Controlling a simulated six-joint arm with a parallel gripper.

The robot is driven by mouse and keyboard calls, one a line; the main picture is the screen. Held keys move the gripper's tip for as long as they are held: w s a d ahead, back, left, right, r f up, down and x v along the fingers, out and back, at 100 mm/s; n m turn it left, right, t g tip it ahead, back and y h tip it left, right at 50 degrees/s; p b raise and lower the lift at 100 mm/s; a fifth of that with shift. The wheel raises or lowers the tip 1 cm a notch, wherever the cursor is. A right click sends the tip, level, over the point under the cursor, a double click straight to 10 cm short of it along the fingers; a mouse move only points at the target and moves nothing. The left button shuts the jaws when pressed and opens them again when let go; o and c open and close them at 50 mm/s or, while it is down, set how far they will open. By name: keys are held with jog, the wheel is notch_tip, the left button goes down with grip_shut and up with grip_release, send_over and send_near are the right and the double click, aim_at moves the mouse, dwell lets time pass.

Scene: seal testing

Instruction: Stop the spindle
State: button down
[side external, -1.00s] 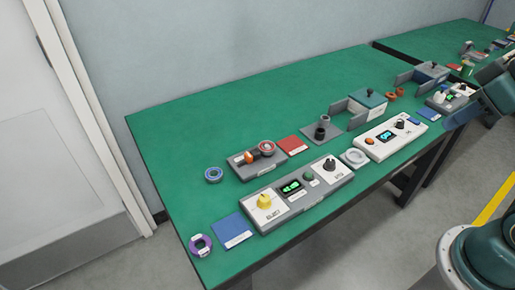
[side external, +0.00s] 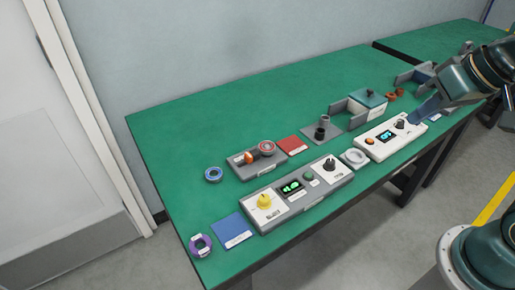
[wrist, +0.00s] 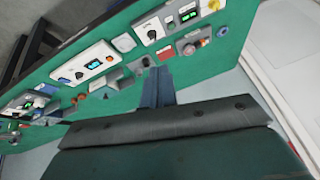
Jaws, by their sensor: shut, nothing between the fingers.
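My gripper (side external: 424,112) is shut and empty, above the right end of the white control unit. In the wrist view its fingers (wrist: 157,75) point up the picture. The white control unit (side external: 378,145) has an orange button (side external: 369,141), a lit blue display (side external: 386,135) and a dark knob (side external: 400,124). The long grey control unit (side external: 270,222) has a yellow knob (side external: 264,201), a lit green display (side external: 291,187), a green button (side external: 308,176) and a dark knob (side external: 329,164). A grey unit (side external: 268,168) carries an orange part and a red-rimmed round part. I cannot tell which part is the spindle.
A blue ring (side external: 213,174), a purple ring (side external: 200,245), a blue mat (side external: 231,229) and a red mat (side external: 292,144) lie on the green bench. A green-topped box (side external: 368,101) stands behind. The left back is clear.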

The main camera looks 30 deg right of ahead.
jog(key=w+a+f+m+y, duration=0.3)
jog(key=w+f+m, duration=0.35)
jog(key=w, duration=0.35)
jog(key=m+t+y, duration=0.1)
jog(key=m+y, duration=0.1)
jog(key=m, duration=0.8)
send_over(312, 177)
notch_tip(312, 177, down, 10)
jog(key=shift+d+r, duration=0.15)
jog(key=shift+d, duration=0.05)
jog(key=shift+w, duration=0.1)
jog(key=shift+f, duration=4.4)
jog(key=shift+f, duration=0.8)
jog(key=shift+r, duration=0.8)
